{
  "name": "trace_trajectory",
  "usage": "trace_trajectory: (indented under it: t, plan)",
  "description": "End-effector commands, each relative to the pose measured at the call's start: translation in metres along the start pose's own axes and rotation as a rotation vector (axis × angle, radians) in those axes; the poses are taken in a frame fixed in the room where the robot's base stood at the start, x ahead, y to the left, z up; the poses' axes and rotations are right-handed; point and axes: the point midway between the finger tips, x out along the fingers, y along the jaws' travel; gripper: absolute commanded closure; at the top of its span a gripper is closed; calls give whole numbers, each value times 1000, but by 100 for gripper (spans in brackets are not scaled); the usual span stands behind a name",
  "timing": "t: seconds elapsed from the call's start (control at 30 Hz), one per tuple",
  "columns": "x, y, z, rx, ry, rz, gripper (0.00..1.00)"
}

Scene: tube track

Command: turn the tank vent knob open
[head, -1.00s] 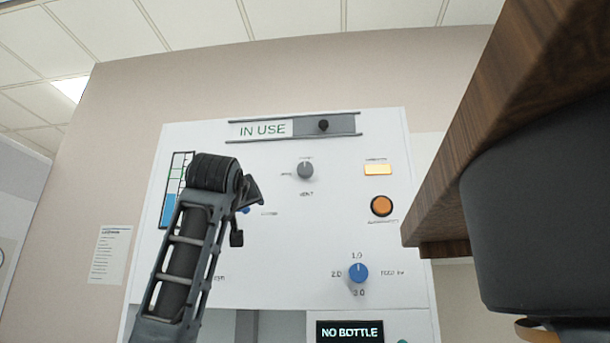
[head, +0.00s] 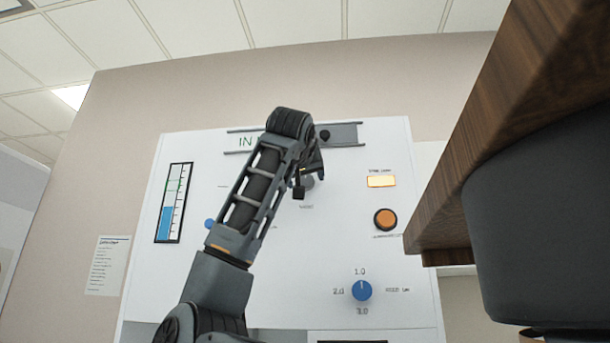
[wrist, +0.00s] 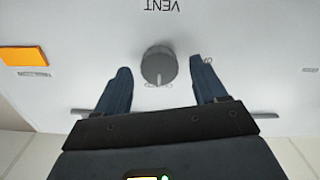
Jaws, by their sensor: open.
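The grey round vent knob (wrist: 159,64) is on the white panel, with the word VENT upside down above it in the wrist view. A small mark shows at its lower edge there. My gripper (wrist: 160,68) is open, with one dark blue finger on each side of the knob and a visible gap to both. I cannot tell how far the fingertips are from the panel. In the head view the knob (head: 309,183) is partly hidden behind my gripper (head: 307,178).
The panel (head: 290,270) also carries a slide bar (head: 345,134), an orange button (head: 385,219), a lit amber lamp (head: 381,181), a blue dial (head: 362,290) and a level gauge (head: 174,203). A wooden shelf edge (head: 470,150) juts in at right.

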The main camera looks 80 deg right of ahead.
Motion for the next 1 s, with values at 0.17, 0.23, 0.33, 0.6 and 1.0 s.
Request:
trace_trajectory:
  t: [0.17, 0.23, 0.33, 0.6, 1.0]
  plan:
    - [13, 0, 0, 0, 0, 0, 29]
    - [15, 0, 0, 0, 0, 0, 29]
    - [15, 0, 0, 1, 1, 0, 29]
    - [15, 0, 0, 0, 1, 0, 43]
    - [15, 0, 0, 0, 1, 0, 82]
